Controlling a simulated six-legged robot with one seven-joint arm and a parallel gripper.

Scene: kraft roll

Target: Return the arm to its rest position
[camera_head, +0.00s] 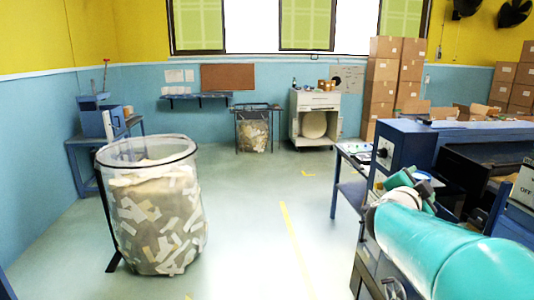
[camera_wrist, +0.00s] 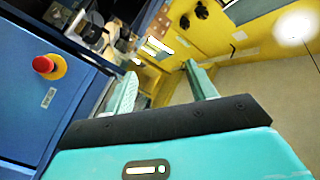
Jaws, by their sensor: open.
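My teal arm (camera_head: 450,250) reaches in from the lower right of the head view, beside the blue machine. Its far end is close to the machine's front, and the fingers are hard to make out there. In the wrist view my gripper (camera_wrist: 163,82) has its two teal fingers spread apart, with nothing held between them. The blue machine's side (camera_wrist: 45,110), with a red stop button (camera_wrist: 43,64) on a yellow ring, fills the left of the wrist view.
The blue machine (camera_head: 400,150) stands right beside my arm. A clear bin of paper scraps (camera_head: 155,215) stands at left. Stacked boxes (camera_head: 385,75) and a white cabinet (camera_head: 316,98) holding a round beige thing are at the back. The middle floor (camera_head: 250,220) is clear.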

